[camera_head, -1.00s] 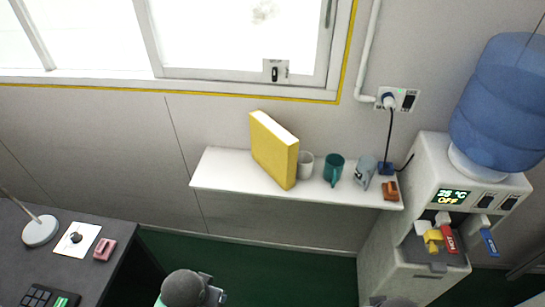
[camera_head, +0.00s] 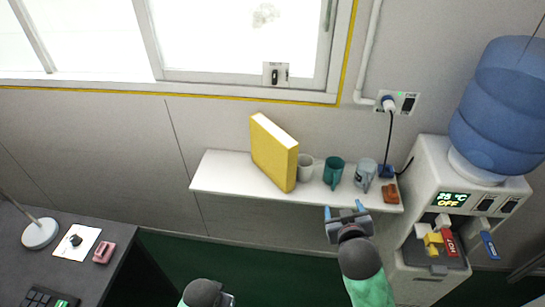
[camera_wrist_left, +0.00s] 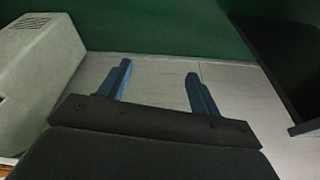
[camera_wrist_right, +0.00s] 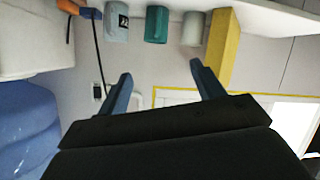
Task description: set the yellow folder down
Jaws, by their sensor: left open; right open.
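The yellow folder (camera_head: 273,152) stands upright on the white wall shelf (camera_head: 225,172), left of the mugs, with no gripper touching it. In the right wrist view the folder (camera_wrist_right: 223,45) shows beyond the fingers, at the upper right. My right gripper (camera_head: 346,212) is open and empty in front of the shelf's front edge, below the mugs and to the right of the folder. My left gripper (camera_head: 228,299) is mostly cut off at the bottom edge. The left wrist view shows its fingers (camera_wrist_left: 158,76) apart with nothing between them, above the floor.
A white mug (camera_head: 305,167), a teal mug (camera_head: 333,172), a grey mug (camera_head: 365,174) and an orange-brown item (camera_head: 390,193) fill the shelf right of the folder. The shelf's left end is bare. A water dispenser (camera_head: 435,170) stands right; a dark desk (camera_head: 75,268) is lower left.

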